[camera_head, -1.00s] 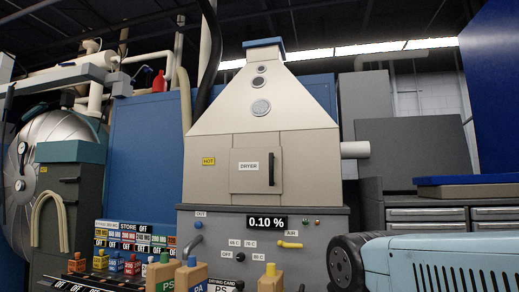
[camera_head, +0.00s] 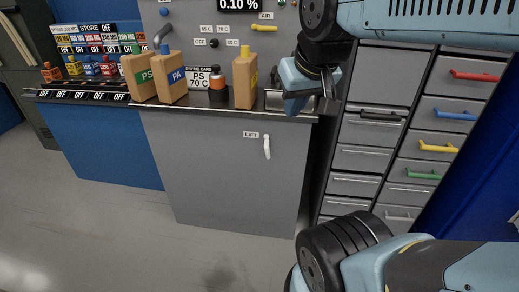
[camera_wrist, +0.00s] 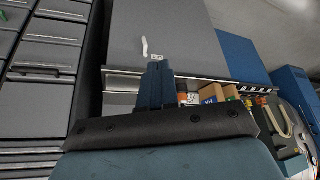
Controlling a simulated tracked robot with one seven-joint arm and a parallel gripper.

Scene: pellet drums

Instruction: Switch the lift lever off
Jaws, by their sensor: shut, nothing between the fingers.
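The lift lever (camera_head: 267,146) is a small white handle on the grey cabinet front, just right of the LIFT label (camera_head: 250,134). It hangs nearly upright, slightly tilted. The lever also shows in the wrist view (camera_wrist: 145,46), beside its label, beyond my fingers. My gripper (camera_head: 293,107) is shut and empty. In the head view it appears above and to the right of the lever, in front of the counter's right end, apart from the lever. Its closed fingers show in the wrist view (camera_wrist: 155,82).
On the counter (camera_head: 225,111) stand boxes marked PS (camera_head: 138,78) and PA (camera_head: 172,78), another box (camera_head: 245,82) and a drying card (camera_head: 201,78). Drawers with coloured handles (camera_head: 438,147) stand right of the cabinet. The floor (camera_head: 130,230) in front is clear.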

